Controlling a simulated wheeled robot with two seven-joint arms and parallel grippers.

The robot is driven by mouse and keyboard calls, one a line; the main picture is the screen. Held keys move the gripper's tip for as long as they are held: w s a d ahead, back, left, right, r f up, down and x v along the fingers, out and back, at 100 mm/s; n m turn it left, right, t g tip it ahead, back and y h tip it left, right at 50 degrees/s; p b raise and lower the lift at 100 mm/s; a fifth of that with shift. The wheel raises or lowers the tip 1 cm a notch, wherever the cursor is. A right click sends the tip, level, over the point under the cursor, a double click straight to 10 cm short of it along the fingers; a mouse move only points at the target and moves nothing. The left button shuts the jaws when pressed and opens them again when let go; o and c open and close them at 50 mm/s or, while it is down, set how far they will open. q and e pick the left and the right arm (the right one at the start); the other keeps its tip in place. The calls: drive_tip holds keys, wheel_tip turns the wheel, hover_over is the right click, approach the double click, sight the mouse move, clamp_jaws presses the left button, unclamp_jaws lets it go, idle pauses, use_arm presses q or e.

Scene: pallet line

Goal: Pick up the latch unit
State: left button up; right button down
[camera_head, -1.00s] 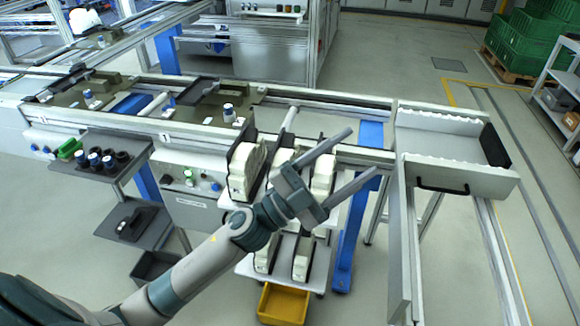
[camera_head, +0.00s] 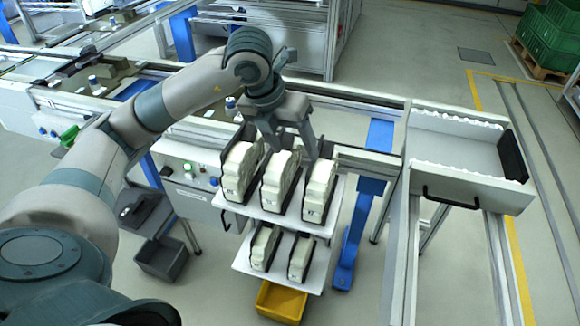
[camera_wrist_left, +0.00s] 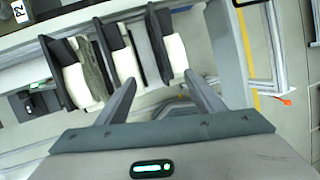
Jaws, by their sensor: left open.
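Three cream latch units with dark backs stand side by side on the upper shelf of a white rack: left (camera_head: 240,172), middle (camera_head: 277,182) and right (camera_head: 318,190). Which of them the task means cannot be told. My left gripper (camera_head: 293,152) points down above the back of the middle and right units, open, with nothing seen between its fingers. In the left wrist view its fingers (camera_wrist_left: 162,88) are spread, and the middle unit (camera_wrist_left: 125,65) and right unit (camera_wrist_left: 175,58) lie just beyond their tips. My right gripper is out of view.
Two similar units (camera_head: 264,248) stand on the lower shelf, above a yellow bin (camera_head: 281,302). The conveyor (camera_head: 345,105) runs behind the rack. A white tray with a black end (camera_head: 465,155) lies to the right. A blue post (camera_head: 350,235) stands beside the rack.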

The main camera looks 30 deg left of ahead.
sight(284, 170)
use_arm(q)
drive_tip(key=w+a+r+n+y, duration=0.1)
drive_tip(key=a+r+y, duration=0.1)
drive_tip(key=a, duration=0.3)
drive_tip(key=shift+a+r+n+t+y, duration=0.3)
drive_tip(key=shift+a+r+y, duration=0.1)
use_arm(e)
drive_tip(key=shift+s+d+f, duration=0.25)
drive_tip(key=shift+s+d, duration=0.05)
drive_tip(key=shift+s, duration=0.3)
use_arm(q)
drive_tip(key=shift+w+f, duration=0.15)
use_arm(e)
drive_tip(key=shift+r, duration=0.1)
use_arm(q)
drive_tip(key=p+x, duration=0.4)
drive_tip(key=x, duration=0.6)
drive_tip(key=shift+w+f, duration=0.15)
drive_tip(key=shift+f, duration=0.25)
drive_tip(key=shift+w+f, duration=0.2)
drive_tip(key=shift+f, duration=0.35)
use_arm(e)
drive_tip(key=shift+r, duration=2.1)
